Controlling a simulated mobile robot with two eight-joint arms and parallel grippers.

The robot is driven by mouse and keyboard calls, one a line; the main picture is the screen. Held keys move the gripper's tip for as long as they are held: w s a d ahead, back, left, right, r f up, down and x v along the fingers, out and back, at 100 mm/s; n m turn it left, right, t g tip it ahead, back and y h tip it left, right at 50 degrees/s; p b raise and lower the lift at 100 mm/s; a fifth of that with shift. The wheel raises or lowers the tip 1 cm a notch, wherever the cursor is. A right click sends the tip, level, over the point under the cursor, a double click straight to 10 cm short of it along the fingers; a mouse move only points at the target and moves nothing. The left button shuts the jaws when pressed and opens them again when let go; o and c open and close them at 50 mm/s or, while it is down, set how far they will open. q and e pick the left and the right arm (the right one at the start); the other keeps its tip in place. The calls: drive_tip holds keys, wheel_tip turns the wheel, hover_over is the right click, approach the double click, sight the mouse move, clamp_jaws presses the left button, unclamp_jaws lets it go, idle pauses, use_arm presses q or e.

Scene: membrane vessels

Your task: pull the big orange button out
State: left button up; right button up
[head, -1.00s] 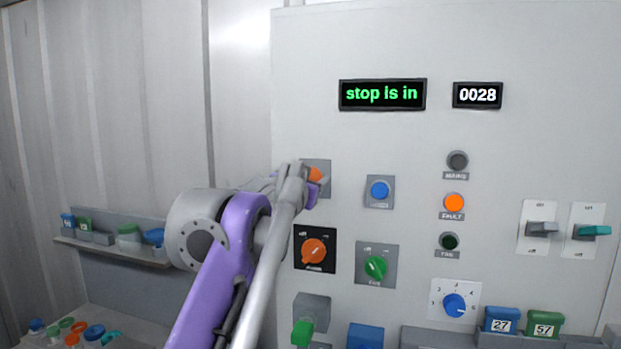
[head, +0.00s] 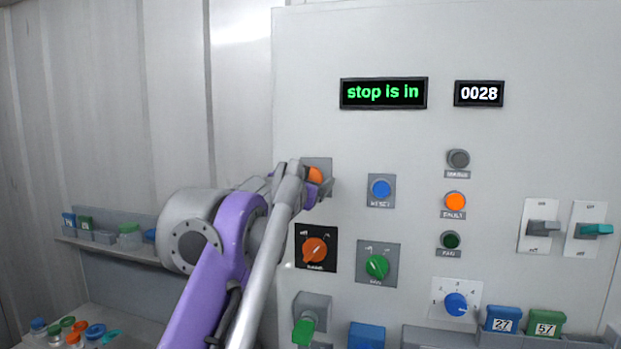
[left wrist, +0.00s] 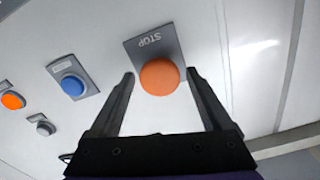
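The big orange button (left wrist: 160,77) sits on a grey plate marked STOP (left wrist: 150,46) on the panel. In the head view the orange button (head: 315,175) is partly hidden by my left arm. My left gripper (left wrist: 160,75) is open in the left wrist view, with one finger on each side of the button and a gap showing to each. In the head view my left gripper (head: 310,190) is at the button plate, mostly hidden by its own arm. The display (head: 384,92) reads "stop is in". My right gripper does not show.
A blue reset button (head: 381,189) is to the right. An orange rotary knob (head: 314,250) and a green one (head: 376,267) are below. Toggle switches (head: 543,229) are at far right. A shelf (head: 120,249) with small containers is at left.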

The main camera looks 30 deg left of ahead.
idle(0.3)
use_arm(q)
drive_tip(key=shift+s+d, duration=0.1)
drive_tip(key=shift+s, duration=0.2)
drive_tip(key=b+v, duration=0.2)
drive_tip(key=v, duration=0.8)
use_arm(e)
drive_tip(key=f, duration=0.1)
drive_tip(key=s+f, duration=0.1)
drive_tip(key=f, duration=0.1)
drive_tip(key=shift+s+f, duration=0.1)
use_arm(q)
drive_tip(key=shift+s, duration=0.1)
